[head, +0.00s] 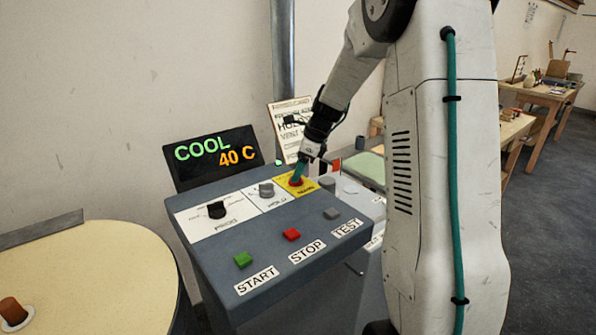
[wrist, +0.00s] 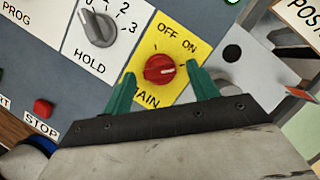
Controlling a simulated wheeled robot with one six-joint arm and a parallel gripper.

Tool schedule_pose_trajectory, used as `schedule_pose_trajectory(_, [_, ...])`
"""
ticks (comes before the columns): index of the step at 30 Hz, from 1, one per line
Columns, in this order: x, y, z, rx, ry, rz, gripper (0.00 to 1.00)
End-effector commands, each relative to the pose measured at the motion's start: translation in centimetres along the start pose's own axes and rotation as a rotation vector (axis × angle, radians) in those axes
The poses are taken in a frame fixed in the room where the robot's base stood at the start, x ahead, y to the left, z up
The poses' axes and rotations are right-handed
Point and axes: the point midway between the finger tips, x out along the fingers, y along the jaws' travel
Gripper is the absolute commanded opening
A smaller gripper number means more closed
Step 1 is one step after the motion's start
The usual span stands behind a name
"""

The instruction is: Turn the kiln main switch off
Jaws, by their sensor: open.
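The main switch (wrist: 159,68) is a red rotary knob on a yellow plate (wrist: 147,94) marked OFF, ON and MAIN. A pale mark on the knob points right, roughly to the ON side. The red knob (head: 297,183) also shows in the head view at the back of the sloped console. My gripper (wrist: 160,72) is open, with one green finger on each side of the knob. I cannot tell whether the fingers touch it. In the head view my gripper (head: 299,174) reaches down over the yellow plate and partly hides it.
The console (head: 215,262) also carries a grey HOLD knob (head: 266,189), a black PROG knob (head: 216,209), and green START (head: 242,259), red STOP (head: 291,234) and grey TEST (head: 331,213) buttons. A display (head: 214,157) behind reads COOL 40 C. A round kiln-like top (head: 90,280) stands left.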

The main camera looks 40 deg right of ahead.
Motion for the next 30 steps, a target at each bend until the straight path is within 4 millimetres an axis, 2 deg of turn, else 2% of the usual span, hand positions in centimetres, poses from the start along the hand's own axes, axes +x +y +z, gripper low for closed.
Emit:
schedule_pose_trajectory(3, [0.87,0.02,-0.02,0.0,0.001,0.0,0.59])
schedule_pose_trajectory(11, [1.07,0.02,0.0,0.0,0.0,-0.001,0.59])
schedule_pose_trajectory(12, [1.06,0.02,0.0,-0.001,0.0,-0.001,0.56])
schedule_pose_trajectory(15, [1.05,0.02,0.0,-0.001,0.0,-0.001,0.28])
schedule_pose_trajectory(17, [1.05,0.02,0.0,-0.001,0.0,-0.001,0.14])
schedule_pose_trajectory(30, [1.04,-0.1,0.02,-0.068,0.0,0.027,0.14])
